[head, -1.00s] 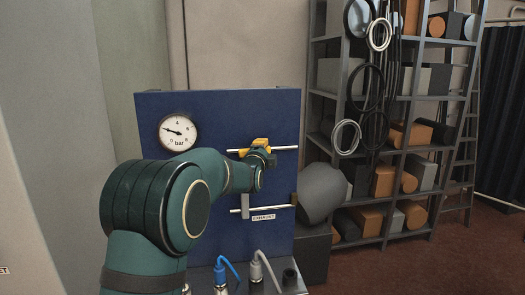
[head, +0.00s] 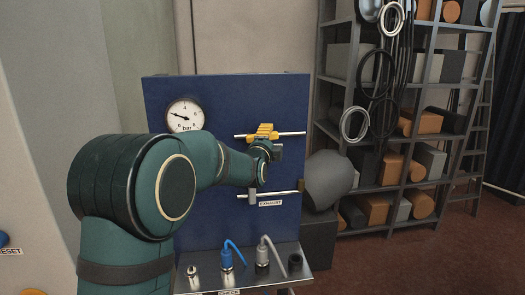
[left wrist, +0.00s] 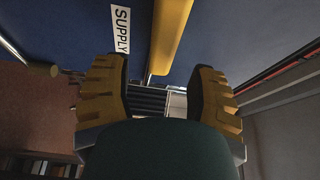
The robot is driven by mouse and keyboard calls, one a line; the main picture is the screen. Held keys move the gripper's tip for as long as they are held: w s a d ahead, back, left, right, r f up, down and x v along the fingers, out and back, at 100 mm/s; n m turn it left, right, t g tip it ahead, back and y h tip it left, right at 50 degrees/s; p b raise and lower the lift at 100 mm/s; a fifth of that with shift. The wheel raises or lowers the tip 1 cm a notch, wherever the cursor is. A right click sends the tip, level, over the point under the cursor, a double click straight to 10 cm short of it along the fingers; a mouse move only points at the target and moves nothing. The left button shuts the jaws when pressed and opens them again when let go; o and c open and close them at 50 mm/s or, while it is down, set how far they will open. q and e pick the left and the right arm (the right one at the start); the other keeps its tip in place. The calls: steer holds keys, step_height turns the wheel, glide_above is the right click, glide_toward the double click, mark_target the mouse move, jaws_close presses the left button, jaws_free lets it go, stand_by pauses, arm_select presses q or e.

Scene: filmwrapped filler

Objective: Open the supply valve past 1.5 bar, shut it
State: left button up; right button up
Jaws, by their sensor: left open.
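A blue panel (head: 220,90) stands ahead with a round bar gauge (head: 185,115). Its needle points left and slightly up; the exact value is too small to read. In the left wrist view, a yellow valve handle (left wrist: 170,38) lies just beyond my left fingertips beside a white SUPPLY label (left wrist: 121,29). My left gripper (left wrist: 160,85) is open, its yellow ridged fingers spread with nothing between them. In the head view, my left gripper (head: 263,131) is at the upper pipe (head: 292,134), and my arm and gripper hide most of the supply valve there. My right gripper is out of view.
A lower pipe (head: 284,193) carries a grey handle above an EXHAUST label (head: 271,203). A ledge (head: 293,262) below holds a blue-hosed fitting (head: 227,258) and a grey-hosed one (head: 262,252). A loaded shelf rack (head: 420,110) stands right. A RESET label (head: 11,252) is at lower left.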

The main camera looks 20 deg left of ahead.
arm_select(q)
steer(key=v, duration=0.7)
steer(key=shift+s, duration=0.4)
